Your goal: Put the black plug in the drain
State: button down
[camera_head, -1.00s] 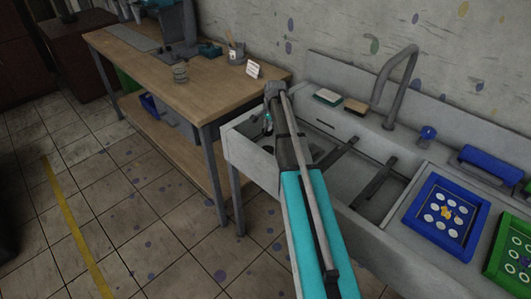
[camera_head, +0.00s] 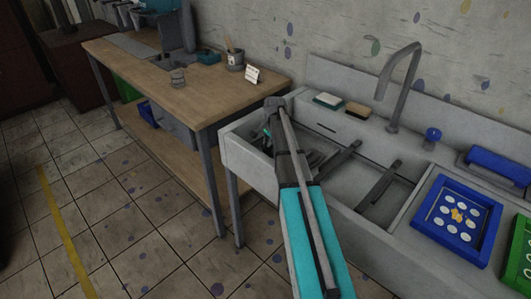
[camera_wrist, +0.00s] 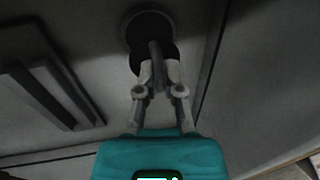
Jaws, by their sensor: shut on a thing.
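My gripper (camera_wrist: 158,75) is shut on the grey stem of the black plug (camera_wrist: 139,56) in the wrist view. The plug's dark disc shows past the fingertips, partly hidden by the stem and fingers. The round drain (camera_wrist: 165,19) with its paler rim lies directly behind the plug in the sink floor. The plug overlaps the near part of the drain. I cannot tell whether it touches the drain or hangs just above it. In the head view my arm reaches into the left part of the sink (camera_head: 240,160) and hides the plug and drain.
Dark bars (camera_head: 380,184) cross the sink basin right of my arm. A faucet (camera_head: 398,85), a sponge (camera_head: 327,100) and a brush (camera_head: 358,109) are along the back ledge. A blue tray (camera_head: 427,224) sits on the right. A wooden table (camera_head: 140,68) stands left of the sink.

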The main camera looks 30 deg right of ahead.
aim_at(267, 148)
dwell(0.3)
jog(key=shift+f+b, duration=1.85)
jog(key=shift+f, duration=0.15)
jog(key=c, duration=0.8)
grip_release()
jog(key=shift+r, duration=0.2)
jog(key=r+p, duration=0.4)
jog(key=s+r+p, duration=0.1)
jog(key=r+p, duration=0.2)
jog(key=p, duration=0.1)
jog(key=s+r+p, duration=0.1)
jog(key=r+p, duration=0.2)
jog(key=r, duration=0.1)
jog(key=shift+s+d+r+p, duration=0.1)
jog(key=shift+d+r+p, duration=0.25)
jog(key=shift+d+p, duration=0.05)
